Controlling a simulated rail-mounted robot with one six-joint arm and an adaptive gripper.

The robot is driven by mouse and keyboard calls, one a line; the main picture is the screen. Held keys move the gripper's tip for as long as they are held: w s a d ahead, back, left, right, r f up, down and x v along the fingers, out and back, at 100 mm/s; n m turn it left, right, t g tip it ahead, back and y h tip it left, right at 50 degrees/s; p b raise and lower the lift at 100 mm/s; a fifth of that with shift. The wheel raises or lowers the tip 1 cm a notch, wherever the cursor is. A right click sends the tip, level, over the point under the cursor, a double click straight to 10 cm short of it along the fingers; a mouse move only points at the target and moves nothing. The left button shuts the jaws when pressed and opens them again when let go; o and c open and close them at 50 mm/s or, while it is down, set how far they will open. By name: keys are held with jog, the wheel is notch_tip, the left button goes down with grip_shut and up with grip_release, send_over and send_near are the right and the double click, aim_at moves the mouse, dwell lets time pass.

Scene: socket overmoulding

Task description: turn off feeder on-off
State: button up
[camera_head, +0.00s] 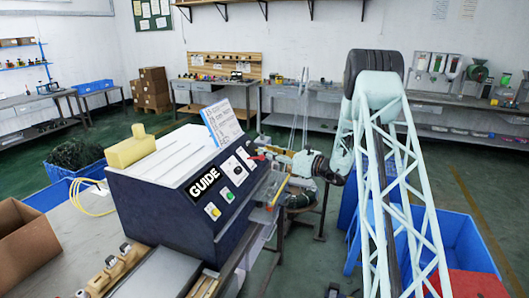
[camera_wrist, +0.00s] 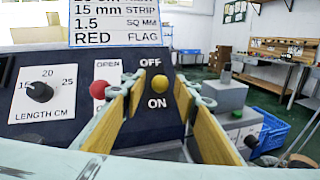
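In the wrist view, the on-off control has a round yellow knob (camera_wrist: 158,84) on a dark panel, with OFF printed above it and ON below. I cannot tell which position it is set to. My gripper (camera_wrist: 160,97) is open, with one tan-padded finger to the left of the knob and one to the right. No contact with the knob is visible. In the head view, my gripper (camera_head: 282,168) is at the right side of the dark feeder machine (camera_head: 160,208) marked GUIDE. The yellow knob cannot be made out there.
A red knob (camera_wrist: 98,89) under OPEN is close to the left finger. A length dial (camera_wrist: 39,92) is farther left, and a printed sign (camera_wrist: 115,24) is above. A yellow block (camera_head: 130,150) lies on the machine. Blue bins (camera_head: 455,235) stand at the right.

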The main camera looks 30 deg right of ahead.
jog(key=shift+x, duration=0.9)
jog(key=shift+c, duration=0.7)
jog(key=c, duration=0.7)
